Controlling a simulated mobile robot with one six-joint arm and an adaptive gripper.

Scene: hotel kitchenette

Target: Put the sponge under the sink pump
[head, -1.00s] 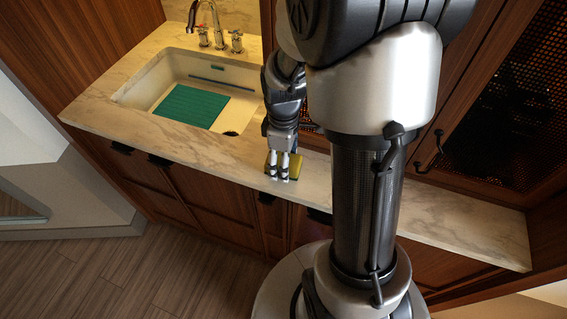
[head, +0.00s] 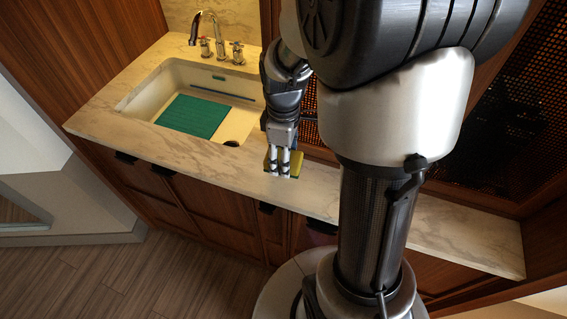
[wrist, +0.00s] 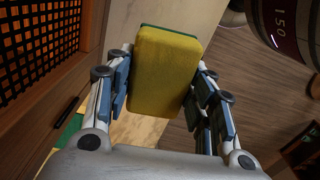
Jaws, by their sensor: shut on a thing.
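The sponge, yellow with a green side, shows in the wrist view (wrist: 162,72) between the two fingers of my gripper (wrist: 158,95). In the head view the sponge (head: 296,163) shows around the fingers of my gripper (head: 280,166), above the marble counter (head: 205,166) to the right of the sink. My gripper is shut on the sponge. The sink (head: 150,101) is a pale basin with a chrome tap (head: 197,29) and two handles behind it. I cannot make out a separate pump.
A teal mat (head: 193,116) lies in the sink, and a blue strip (head: 228,93) runs along its back wall. Wooden cabinets with a perforated door (head: 505,110) stand behind the counter. The counter's front edge is close to my gripper.

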